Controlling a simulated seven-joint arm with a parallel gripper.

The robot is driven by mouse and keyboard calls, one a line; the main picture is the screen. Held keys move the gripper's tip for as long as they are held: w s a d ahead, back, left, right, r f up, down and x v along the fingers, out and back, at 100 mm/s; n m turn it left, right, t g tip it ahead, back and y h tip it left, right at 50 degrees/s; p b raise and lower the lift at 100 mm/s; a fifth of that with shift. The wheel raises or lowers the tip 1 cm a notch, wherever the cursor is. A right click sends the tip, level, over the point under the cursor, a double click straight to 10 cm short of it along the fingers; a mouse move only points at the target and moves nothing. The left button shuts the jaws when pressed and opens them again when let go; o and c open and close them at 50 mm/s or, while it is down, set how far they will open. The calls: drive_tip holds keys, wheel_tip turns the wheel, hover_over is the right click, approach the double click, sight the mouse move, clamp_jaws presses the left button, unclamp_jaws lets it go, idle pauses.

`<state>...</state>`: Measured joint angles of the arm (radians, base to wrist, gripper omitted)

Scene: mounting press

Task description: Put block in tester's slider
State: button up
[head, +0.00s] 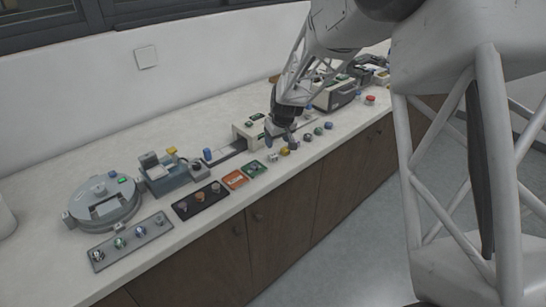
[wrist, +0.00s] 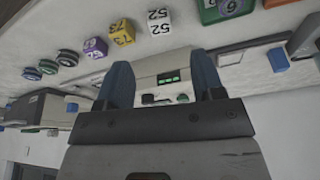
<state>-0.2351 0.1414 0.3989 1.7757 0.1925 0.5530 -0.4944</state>
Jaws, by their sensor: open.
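The tester (head: 248,131) is a cream box on the bench, with a dark slider rail (head: 228,157) running out to its left. In the wrist view the tester body (wrist: 150,66) has a green display and shows between and behind my fingers. A white numbered block (wrist: 159,22), a yellow numbered block (wrist: 122,32) and a purple numbered block (wrist: 95,47) stand in a row; the white one (head: 273,157) and yellow one (head: 284,151) show in the head view. My gripper (wrist: 163,82) is open and empty, above the bench by the row. Which block is meant is unclear.
Several round pucks (wrist: 67,57) continue the row. A green tray (head: 254,168), an orange tray (head: 234,180) and a black holder (head: 200,200) lie left along the front edge. A blue piece (head: 207,154) is by the rail's left end. A round machine (head: 103,200) stands farther left.

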sight(273, 155)
drive_tip(key=shift+w+a+f, duration=0.3)
drive_tip(key=shift+w+f, duration=0.1)
drive_tip(key=shift+x, duration=1.3)
drive_tip(key=shift+f, duration=0.15)
drive_tip(key=shift+x, duration=2.45)
drive_tip(key=shift+s+d, duration=0.1)
